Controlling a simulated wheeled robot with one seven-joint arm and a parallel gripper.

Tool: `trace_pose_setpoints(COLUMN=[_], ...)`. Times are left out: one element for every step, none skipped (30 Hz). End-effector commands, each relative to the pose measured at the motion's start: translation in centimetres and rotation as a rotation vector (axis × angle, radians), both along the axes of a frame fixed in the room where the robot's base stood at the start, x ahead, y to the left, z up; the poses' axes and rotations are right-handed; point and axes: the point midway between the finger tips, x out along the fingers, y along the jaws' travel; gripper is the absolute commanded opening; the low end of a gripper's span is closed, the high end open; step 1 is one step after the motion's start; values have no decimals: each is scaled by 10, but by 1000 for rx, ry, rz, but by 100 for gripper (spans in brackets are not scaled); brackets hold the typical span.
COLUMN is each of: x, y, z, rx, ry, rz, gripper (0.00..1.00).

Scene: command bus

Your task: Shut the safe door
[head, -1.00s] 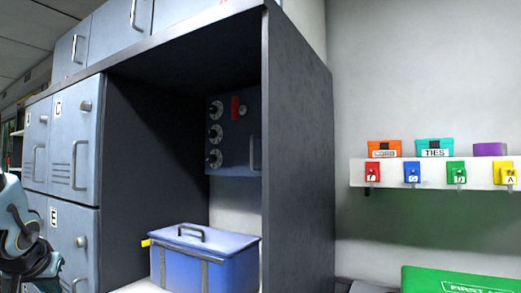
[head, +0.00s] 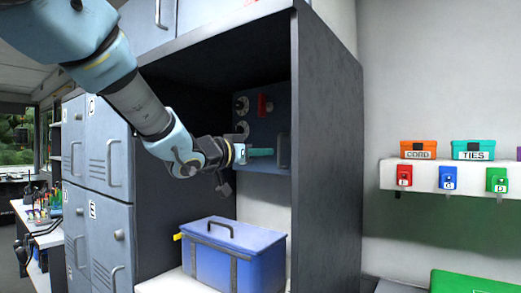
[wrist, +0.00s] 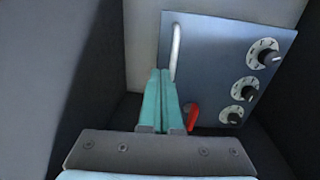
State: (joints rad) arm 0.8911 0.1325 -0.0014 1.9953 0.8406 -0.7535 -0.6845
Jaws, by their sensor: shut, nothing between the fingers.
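The blue-grey safe front (head: 274,122) is in the recess of the locker unit, at the back. It has dials (head: 241,106), a red lever (head: 263,106) and a bar handle (head: 283,150). My gripper (head: 268,152) is in front of its lower part, with teal fingers together and empty. In the wrist view the fingers (wrist: 161,88) point along the panel's left side, near the bar handle (wrist: 176,50). The red lever (wrist: 193,117) is right of the fingers. Three dials are farther right. I cannot tell whether the fingers touch the panel or whether the door stands ajar.
A blue box (head: 235,255) with a handle stands below my gripper in the recess. A dark side wall (head: 328,140) bounds the recess on the right, and lockers (head: 108,160) stand on the left. A shelf (head: 450,178) with coloured locks is farther right.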

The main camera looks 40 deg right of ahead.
Motion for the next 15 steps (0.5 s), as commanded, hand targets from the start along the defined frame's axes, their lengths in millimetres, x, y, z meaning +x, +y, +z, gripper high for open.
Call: trace_pose_setpoints(x=[1,2,3,4,5,6,7,8,9,10,11,12,13,13,14], y=[-12,-18,-27,-33,-39,-47,-53,-58,-66,-71,-75,-81,-84,-87,-91], z=[2,1,2,2,2,2,2,2,2,3,3,2,2,2,2], rx=[3,4,3,4,3,3,3,3,3,4,4,4,3,3,3], ry=[1,4,1,2,2,2,1,1,1,2,2,2,1,0,0], rz=[-2,-1,-2,-2,-1,-1,-2,-1,0,0,0,1,2,2,2], gripper=[0,0,0,0,0,0,0,0,0,0,0,0,0,0,0])
